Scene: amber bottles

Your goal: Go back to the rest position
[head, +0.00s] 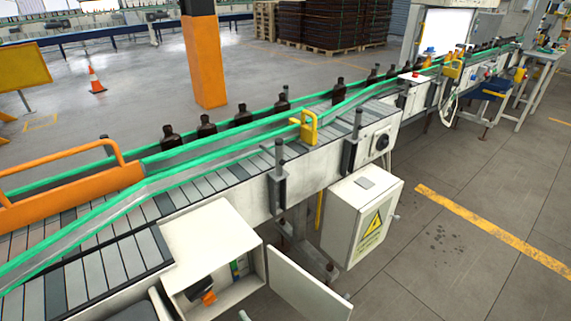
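My gripper and arm do not show in the head view. Several dark amber bottles stand upright in a spaced row on the conveyor, behind its green guide rails. The nearest bottle (171,137) is left of the middle, and another bottle (338,92) stands further along. The row runs on toward the upper right, where the bottles get too small to tell apart. The rails hide the lower parts of the bottles.
The conveyor (101,272) crosses from lower left to upper right. Below it are an open white cabinet (213,236) and a grey warning box (361,219). An orange pillar (205,62) and a traffic cone (96,80) stand behind. The floor at right is clear, with a yellow line (490,234).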

